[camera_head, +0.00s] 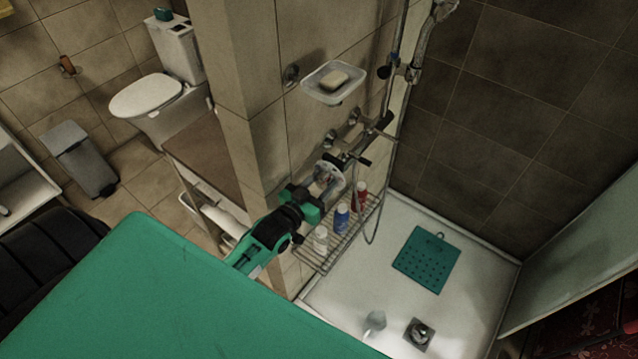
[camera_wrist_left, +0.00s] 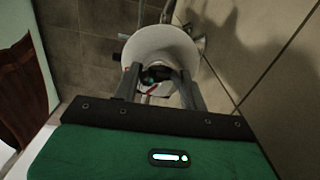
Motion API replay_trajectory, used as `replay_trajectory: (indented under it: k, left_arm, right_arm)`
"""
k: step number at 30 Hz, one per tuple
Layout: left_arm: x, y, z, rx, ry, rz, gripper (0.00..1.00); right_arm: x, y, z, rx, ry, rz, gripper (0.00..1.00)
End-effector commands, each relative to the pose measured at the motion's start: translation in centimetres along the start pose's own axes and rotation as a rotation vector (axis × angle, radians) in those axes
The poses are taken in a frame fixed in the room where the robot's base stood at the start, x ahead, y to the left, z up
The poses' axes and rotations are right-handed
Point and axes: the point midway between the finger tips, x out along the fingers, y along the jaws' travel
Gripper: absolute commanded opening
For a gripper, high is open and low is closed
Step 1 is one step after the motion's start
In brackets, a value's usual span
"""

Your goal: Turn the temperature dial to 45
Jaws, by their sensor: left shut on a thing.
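The temperature dial shows in the left wrist view as a dark knob (camera_wrist_left: 154,74) in front of a pale round plate (camera_wrist_left: 160,42). In the head view the pale plate (camera_head: 329,166) is on the shower mixer at the tiled wall, partly covered by my gripper. My left gripper (camera_head: 322,184) reaches the mixer from the lower left. In the left wrist view its fingers (camera_wrist_left: 160,82) are on both sides of the knob, shut on it. The scale marks and the setting are too small and dark to read. My right gripper is not in view.
A soap dish (camera_head: 334,98) with soap hangs above the mixer. A wire rack (camera_head: 318,262) below holds a white, a blue (camera_head: 342,217) and a red bottle (camera_head: 360,196). A shower hose (camera_head: 378,205) hangs close to the right. The shower tray (camera_head: 375,290) has free room.

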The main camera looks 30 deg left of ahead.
Motion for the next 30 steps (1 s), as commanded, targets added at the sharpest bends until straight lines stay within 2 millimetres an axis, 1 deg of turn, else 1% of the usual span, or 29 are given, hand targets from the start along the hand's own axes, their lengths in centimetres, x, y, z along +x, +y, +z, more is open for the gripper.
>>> replay_trajectory:
  k: [12, 18, 24, 30]
  left_arm:
    - [0.05, 0.03, 0.0, 0.347, 0.0, 0.0, 0.2]
    - [0.06, 0.02, 0.01, 0.493, 0.0, -0.001, 0.2]
    - [0.07, 0.0, 0.0, 0.596, 0.0, -0.001, 0.2]
    - [0.08, -0.02, -0.03, 0.651, 0.001, -0.001, 0.2]
  right_arm:
    - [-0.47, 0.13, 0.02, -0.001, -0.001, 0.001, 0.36]
    - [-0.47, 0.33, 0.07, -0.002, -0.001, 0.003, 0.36]
    - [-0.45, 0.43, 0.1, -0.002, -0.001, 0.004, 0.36]
    - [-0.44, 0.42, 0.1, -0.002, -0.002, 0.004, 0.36]
